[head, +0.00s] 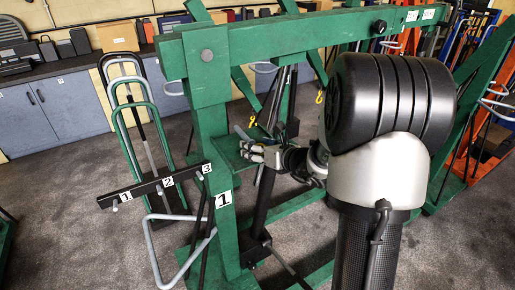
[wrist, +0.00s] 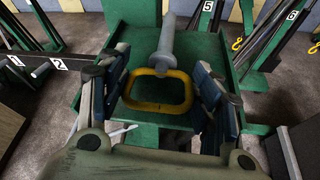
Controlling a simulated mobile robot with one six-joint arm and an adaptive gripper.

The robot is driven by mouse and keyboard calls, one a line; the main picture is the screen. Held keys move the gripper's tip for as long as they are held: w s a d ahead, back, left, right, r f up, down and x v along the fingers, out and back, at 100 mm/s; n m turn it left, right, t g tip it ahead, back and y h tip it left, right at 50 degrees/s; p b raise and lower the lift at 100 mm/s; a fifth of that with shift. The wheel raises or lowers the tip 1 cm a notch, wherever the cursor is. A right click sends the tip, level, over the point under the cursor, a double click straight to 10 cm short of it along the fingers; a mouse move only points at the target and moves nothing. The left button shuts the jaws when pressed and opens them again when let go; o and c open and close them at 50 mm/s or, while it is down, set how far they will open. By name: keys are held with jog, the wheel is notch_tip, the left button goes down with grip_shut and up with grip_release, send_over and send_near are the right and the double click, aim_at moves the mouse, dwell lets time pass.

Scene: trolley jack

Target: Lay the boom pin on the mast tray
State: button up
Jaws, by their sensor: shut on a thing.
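The boom pin has a grey shaft and a yellow loop handle (wrist: 158,91). In the wrist view its shaft (wrist: 167,40) points away from me over the green mast tray (wrist: 207,48). I cannot tell whether the pin touches the tray floor. My gripper (wrist: 160,85) is shut on the yellow loop, with one finger at each side of it. In the head view my gripper (head: 255,150) is at the tray (head: 231,158) on the green mast (head: 208,110); the pin is too small or hidden to make out there.
The green boom (head: 265,38) runs above my arm. A black rack bar (head: 150,187) with tags 1, 2 and 3 stands left of the mast, with bent handles (head: 180,255) below. A black strut (head: 264,205) stands close under my gripper. Grey floor is open at front left.

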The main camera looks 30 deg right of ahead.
jog(key=shift+s+a+f, duration=0.1)
jog(key=shift+s+f, duration=0.1)
jog(key=shift+f, duration=0.3)
jog(key=o, duration=1.3)
jog(key=shift+w, duration=0.1)
jog(key=shift+f, duration=0.1)
jog(key=v, duration=1.2)
jog(key=shift+w+r, duration=0.15)
jog(key=shift+r, duration=0.3)
